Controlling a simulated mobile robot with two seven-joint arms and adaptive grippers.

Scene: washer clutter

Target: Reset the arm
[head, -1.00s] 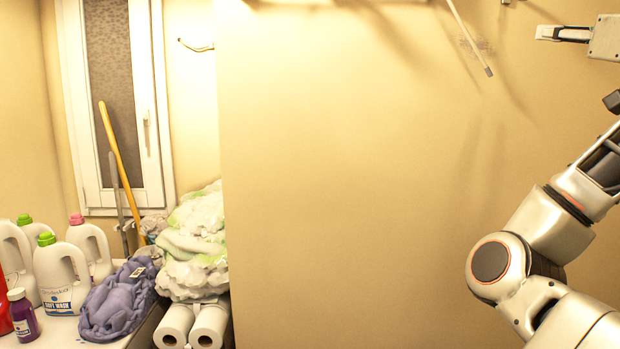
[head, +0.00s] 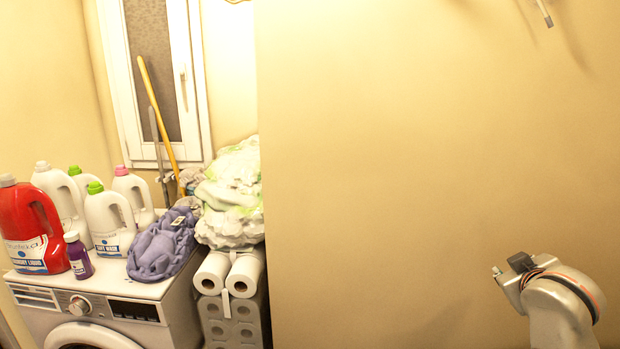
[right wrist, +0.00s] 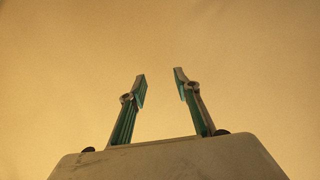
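In the right wrist view my right gripper (right wrist: 160,74) has its two teal and grey fingers apart, with nothing between them. Only a plain tan surface lies beyond the fingertips. In the head view part of my right arm stands at the lower right, in front of the bare wall. Its fingers are not clear there. My left gripper and left arm are not in view.
A washing machine (head: 112,308) stands at lower left, topped by a red detergent jug (head: 32,228), several white bottles, a small purple bottle (head: 78,256) and a purple cloth bundle (head: 162,246). Paper rolls (head: 230,272) stand beside it.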

